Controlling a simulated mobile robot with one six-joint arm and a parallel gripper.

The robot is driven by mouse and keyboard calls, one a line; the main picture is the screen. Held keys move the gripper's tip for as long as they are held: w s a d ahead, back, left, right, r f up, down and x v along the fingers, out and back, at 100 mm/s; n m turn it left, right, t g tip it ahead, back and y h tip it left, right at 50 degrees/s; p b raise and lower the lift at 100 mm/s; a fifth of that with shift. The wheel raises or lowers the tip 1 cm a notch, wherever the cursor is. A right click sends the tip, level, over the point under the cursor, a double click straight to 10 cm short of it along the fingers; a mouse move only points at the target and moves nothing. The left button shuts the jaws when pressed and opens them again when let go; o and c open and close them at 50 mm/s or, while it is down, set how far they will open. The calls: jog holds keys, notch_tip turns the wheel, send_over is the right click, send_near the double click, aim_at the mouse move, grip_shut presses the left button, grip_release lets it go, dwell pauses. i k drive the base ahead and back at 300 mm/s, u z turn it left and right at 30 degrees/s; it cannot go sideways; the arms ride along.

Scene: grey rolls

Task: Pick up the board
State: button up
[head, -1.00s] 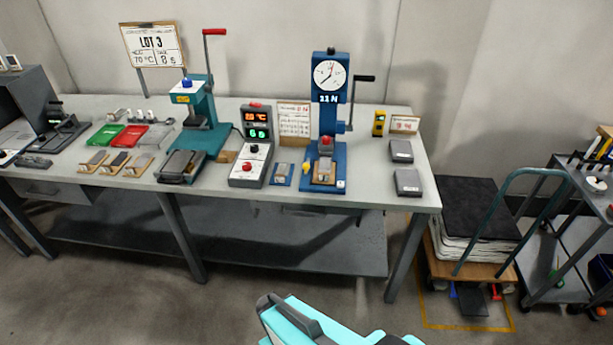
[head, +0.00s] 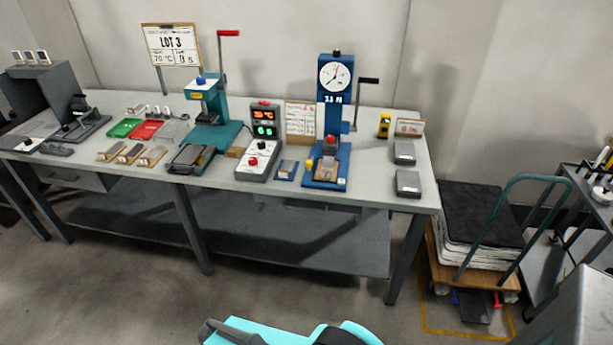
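Several boards are in the head view, and I cannot tell which one the task means. Small wooden boards (head: 111,153), each with a dark or grey strip on it, lie in a row at the front left of the bench. A clipboard-like sign board marked LOT 3 (head: 172,45) stands at the back. A small wooden board (head: 330,174) with a grey piece lies on the base of the blue press (head: 334,110). Turquoise and dark parts of my arm show at the bottom edge, well in front of the bench. My gripper's fingertips are not in view.
The grey bench (head: 375,190) carries a teal press (head: 207,100), a control box (head: 262,135), red (head: 146,130) and green (head: 125,127) trays, and two grey blocks at right. A loaded trolley (head: 480,240) stands to its right. The floor in front of the bench is clear.

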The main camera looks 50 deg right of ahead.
aim_at(327, 166)
jog(key=u, duration=0.75)
jog(key=k, duration=1.35)
jog(key=z, duration=0.55)
jog(key=i, duration=1.45)
